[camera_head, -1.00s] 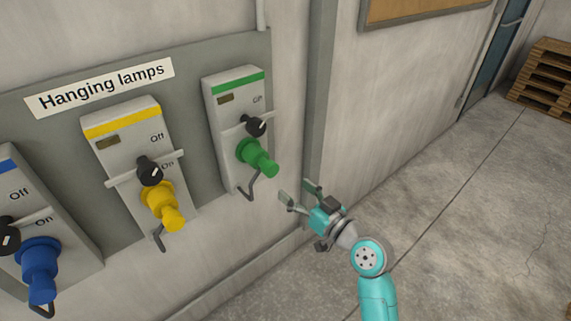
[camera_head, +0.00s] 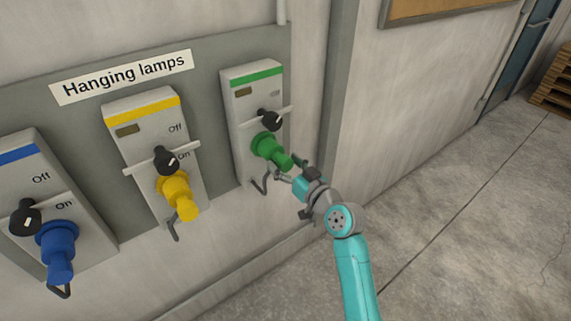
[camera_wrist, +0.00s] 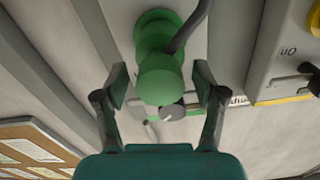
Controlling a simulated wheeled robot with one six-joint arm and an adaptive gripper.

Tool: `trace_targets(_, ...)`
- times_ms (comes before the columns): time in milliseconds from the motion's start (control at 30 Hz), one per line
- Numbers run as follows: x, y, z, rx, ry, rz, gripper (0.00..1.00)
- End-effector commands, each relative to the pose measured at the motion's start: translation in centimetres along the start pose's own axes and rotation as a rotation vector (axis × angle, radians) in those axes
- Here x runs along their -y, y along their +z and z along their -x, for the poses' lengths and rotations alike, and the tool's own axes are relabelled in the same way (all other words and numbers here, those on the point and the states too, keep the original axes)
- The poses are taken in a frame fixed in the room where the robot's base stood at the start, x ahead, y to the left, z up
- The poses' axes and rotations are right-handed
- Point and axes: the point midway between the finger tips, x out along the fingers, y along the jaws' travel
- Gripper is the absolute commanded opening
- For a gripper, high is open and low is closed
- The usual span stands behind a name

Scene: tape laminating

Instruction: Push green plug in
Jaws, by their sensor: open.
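The green plug (camera_head: 271,150) sits at the socket of the switch box with the green stripe (camera_head: 257,78). A dark cable hangs from it. In the head view my gripper (camera_head: 288,170) is at the plug's outer end, just below and right of it. In the wrist view the green plug (camera_wrist: 160,78) lies between the two spread fingers of my gripper (camera_wrist: 160,85), with a gap on each side. The gripper is open. Whether the plug is fully seated cannot be told. The black knob (camera_head: 269,120) is above the plug, and it also shows in the wrist view (camera_wrist: 172,113).
To the left are a box with a yellow plug (camera_head: 178,195) and one with a blue plug (camera_head: 58,250), under the sign "Hanging lamps" (camera_head: 121,77). A wall pillar (camera_head: 335,100) stands right of the green box. The floor (camera_head: 480,220) at the right is clear.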

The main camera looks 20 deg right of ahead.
Motion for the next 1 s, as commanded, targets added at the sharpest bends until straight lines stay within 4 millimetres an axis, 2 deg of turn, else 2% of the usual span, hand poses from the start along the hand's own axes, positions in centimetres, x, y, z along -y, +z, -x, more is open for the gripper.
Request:
trace_targets(133,0.0,0.0,0.0,0.0,0.0,0.0,0.7)
trace_targets(400,0.0,0.0,0.0,0.0,0.0,0.0,0.03)
trace_targets(433,0.0,0.0,0.0,0.0,0.0,0.0,0.0)
trace_targets(600,0.0,0.0,-0.3,0.0,-0.001,0.0,0.0)
trace_targets(833,0.0,0.0,-3.7,0.001,-0.001,0.0,0.0)
trace_targets(1000,0.0,0.0,-4.9,0.001,0.0,0.0,0.0)
